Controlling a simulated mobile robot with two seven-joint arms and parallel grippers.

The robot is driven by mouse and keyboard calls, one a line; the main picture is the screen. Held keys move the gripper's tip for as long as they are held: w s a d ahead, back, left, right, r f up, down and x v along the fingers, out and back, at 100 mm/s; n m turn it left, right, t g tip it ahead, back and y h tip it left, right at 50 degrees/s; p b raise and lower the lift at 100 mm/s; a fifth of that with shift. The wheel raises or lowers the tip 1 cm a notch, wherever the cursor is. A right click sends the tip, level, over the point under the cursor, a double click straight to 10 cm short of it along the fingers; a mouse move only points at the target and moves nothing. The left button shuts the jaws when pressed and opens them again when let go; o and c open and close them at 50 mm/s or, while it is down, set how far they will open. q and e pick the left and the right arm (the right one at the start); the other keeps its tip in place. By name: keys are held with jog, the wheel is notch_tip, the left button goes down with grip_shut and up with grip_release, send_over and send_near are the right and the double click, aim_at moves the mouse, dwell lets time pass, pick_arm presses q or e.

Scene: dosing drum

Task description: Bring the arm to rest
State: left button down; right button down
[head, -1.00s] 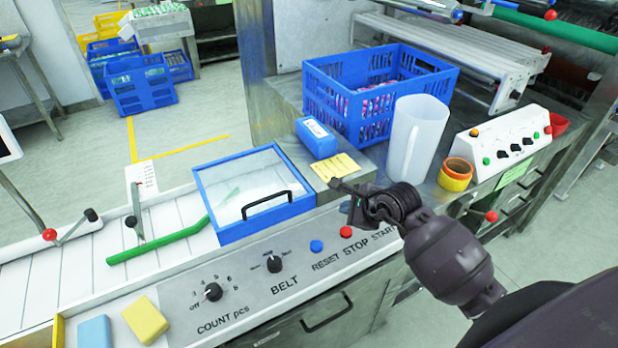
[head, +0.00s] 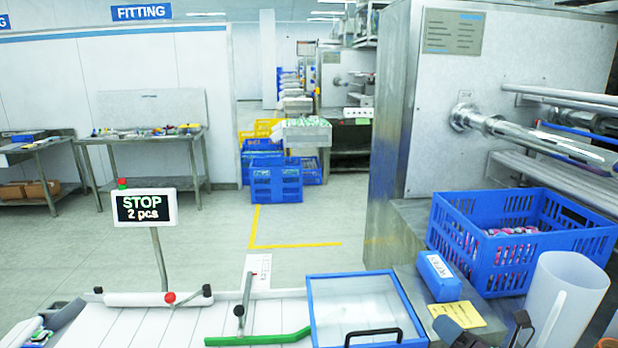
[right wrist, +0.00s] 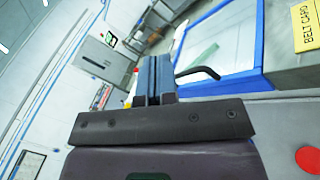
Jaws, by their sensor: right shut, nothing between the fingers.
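My right gripper (head: 450,329) shows only in part at the lower edge of the head view, just below the yellow card. In the right wrist view its two fingers (right wrist: 153,80) lie together, shut with nothing between them. The fingers point towards the blue-framed clear lid (right wrist: 220,45) with a black handle; the gap to it is hard to judge. The rest of my right arm is mostly out of the head view. My left gripper is in no view.
A blue crate (head: 470,240), a blue box (head: 438,277), a yellow card (head: 461,316) and a white jug (head: 570,295) stand near the gripper. A display (head: 145,207) reads STOP, 2 pcs. A red button (right wrist: 308,160) shows at the right wrist view's edge.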

jog(key=s+d+f+m+h, duration=0.3)
jog(key=f+m+h, duration=0.2)
jog(key=m, duration=0.7)
jog(key=s+d+f+m+h, duration=0.25)
jog(key=f+m+h, duration=0.25)
jog(key=m, duration=0.8)
jog(key=s+a+f+m+g, duration=0.3)
jog(key=s+f+m+g, duration=0.2)
jog(key=s+f, duration=0.7)
jog(key=s+m, duration=0.2)
jog(key=s, duration=0.1)
jog(key=shift+a+f, duration=0.2)
jog(key=shift+f, duration=0.1)
jog(key=shift+s, duration=0.1)
